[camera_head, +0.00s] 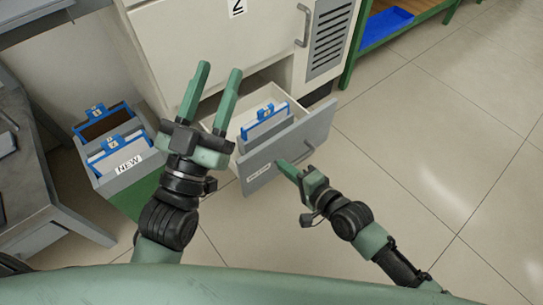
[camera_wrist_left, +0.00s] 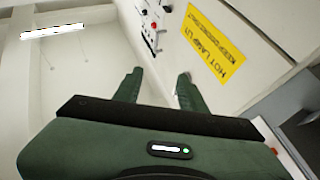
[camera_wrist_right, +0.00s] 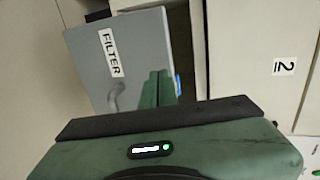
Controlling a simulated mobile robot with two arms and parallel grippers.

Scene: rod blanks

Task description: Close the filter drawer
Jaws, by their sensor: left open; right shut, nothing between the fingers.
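The filter drawer (camera_head: 292,150) is pulled out of the low white cabinet, its grey front facing me and a blue-framed filter (camera_head: 265,121) standing inside. Its front with the FILTER label and handle also shows in the right wrist view (camera_wrist_right: 140,58). My right gripper (camera_head: 279,165) is shut and empty, its fingertips at the drawer front near the handle; I cannot tell whether they touch it. My left gripper (camera_head: 219,80) is open and empty, raised in front of the cabinet left of the drawer. The left wrist view shows its two fingers (camera_wrist_left: 157,88) spread before a white panel.
A box marked NEW (camera_head: 125,165) with blue-framed filters stands on the floor at left, beside a grey bench (camera_head: 40,180). A cabinet door with a handle (camera_head: 303,25) is above the drawer. A green shelf with a blue tray (camera_head: 385,27) is at the back. Floor at right is clear.

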